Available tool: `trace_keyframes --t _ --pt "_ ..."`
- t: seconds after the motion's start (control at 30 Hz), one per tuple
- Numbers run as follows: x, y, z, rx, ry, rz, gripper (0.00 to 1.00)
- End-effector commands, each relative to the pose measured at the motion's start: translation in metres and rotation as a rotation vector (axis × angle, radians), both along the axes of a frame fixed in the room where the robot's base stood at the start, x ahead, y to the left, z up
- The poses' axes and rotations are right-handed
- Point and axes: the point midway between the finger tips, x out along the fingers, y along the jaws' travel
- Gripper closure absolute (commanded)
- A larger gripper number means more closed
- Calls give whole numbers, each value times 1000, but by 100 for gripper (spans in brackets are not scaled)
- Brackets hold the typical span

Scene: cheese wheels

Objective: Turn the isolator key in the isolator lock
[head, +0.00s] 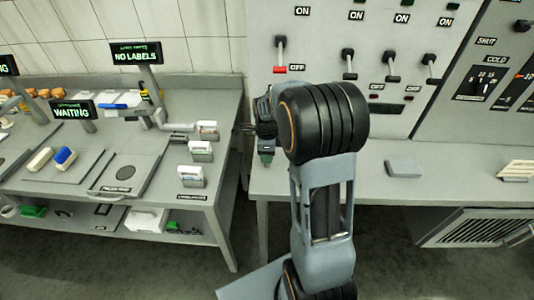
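My gripper (247,129) is mostly hidden behind my own wrist joint. Only a small dark part shows, pointing left near the gap between the two benches. I cannot tell whether it is open or shut, or whether it holds anything. A small green piece (266,158) shows just below my wrist; I cannot tell what it is. I cannot make out the isolator key or the isolator lock; my arm covers part of the panel and bench. The grey control panel (332,20) stands behind my arm, with a red-ended lever (280,68) beside an OFF label.
More levers (348,66) and a dial (480,82) are on the panels to the right. A grey block (403,168) lies on the right bench (450,180). The left bench (215,180) carries small card holders (192,177), a WAITING sign (72,112) and a NO LABELS sign (136,54).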

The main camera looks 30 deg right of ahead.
Motion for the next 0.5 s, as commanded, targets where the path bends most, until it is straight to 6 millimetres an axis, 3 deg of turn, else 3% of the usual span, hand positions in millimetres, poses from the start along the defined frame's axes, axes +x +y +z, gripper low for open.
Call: trace_keyframes --t 0.1,0.37,0.5 --pt "0 0 0 0 0 0 54" --pt "0 0 2 0 -1 0 54" --pt "1 0 15 -1 -3 0 54"
